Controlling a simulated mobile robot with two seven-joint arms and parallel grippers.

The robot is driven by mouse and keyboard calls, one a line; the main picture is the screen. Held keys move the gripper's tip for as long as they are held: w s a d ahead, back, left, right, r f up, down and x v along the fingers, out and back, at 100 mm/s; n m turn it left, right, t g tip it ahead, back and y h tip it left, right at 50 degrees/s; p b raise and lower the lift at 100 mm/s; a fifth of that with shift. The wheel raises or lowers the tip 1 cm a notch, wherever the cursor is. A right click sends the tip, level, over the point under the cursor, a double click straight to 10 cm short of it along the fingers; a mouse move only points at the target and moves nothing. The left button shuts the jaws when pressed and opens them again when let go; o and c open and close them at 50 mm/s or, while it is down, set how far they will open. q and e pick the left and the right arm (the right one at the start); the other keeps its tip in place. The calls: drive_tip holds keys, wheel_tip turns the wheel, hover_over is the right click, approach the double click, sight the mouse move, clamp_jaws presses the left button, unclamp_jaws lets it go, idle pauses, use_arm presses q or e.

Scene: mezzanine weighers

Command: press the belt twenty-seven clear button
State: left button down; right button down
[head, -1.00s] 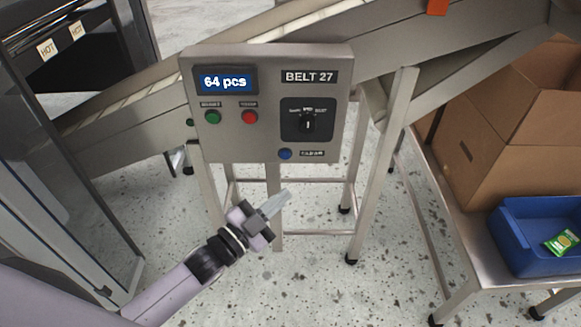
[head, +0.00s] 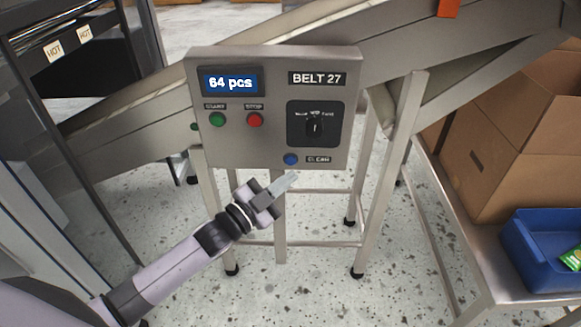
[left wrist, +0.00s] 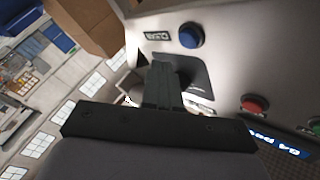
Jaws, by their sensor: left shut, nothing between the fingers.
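The BELT 27 control panel (head: 270,140) is a grey box on legs, its display reading "64 pcs". The blue clear button (head: 291,159) is at its lower middle, beside a small label reading roughly CLEAR. In the left wrist view the blue button (left wrist: 191,35) sits beyond the fingertips, next to its label. My left gripper (head: 290,179) is shut and empty, its tips just below the blue button in the head view. In the left wrist view my left gripper (left wrist: 163,68) shows its fingers together, apart from the button. My right gripper is not in view.
The panel also has a green button (head: 217,119), a red button (head: 255,120) and a black rotary knob (head: 314,128). A conveyor (head: 120,115) slopes behind. A cardboard box (head: 510,140) and a blue tray (head: 535,275) stand on a table at right.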

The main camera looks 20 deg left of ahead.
use_arm(q)
drive_tip(key=shift+w+a, duration=0.15)
drive_tip(key=shift+w, duration=0.35)
drive_tip(key=shift+w+a, duration=0.15)
drive_tip(key=shift+w, duration=0.35)
drive_tip(key=shift+w+b, duration=0.15)
drive_tip(key=shift+b, duration=0.15)
idle(1.1)
drive_tip(key=shift+w+a, duration=0.1)
drive_tip(key=shift+w, duration=0.15)
drive_tip(key=shift+w+a, duration=0.15)
drive_tip(key=shift+w, duration=0.3)
idle(0.6)
drive_tip(key=shift+s, duration=0.1)
drive_tip(key=shift+s+d+p, duration=0.25)
drive_tip(key=shift+s+p, duration=0.1)
drive_tip(key=shift+s, duration=0.4)
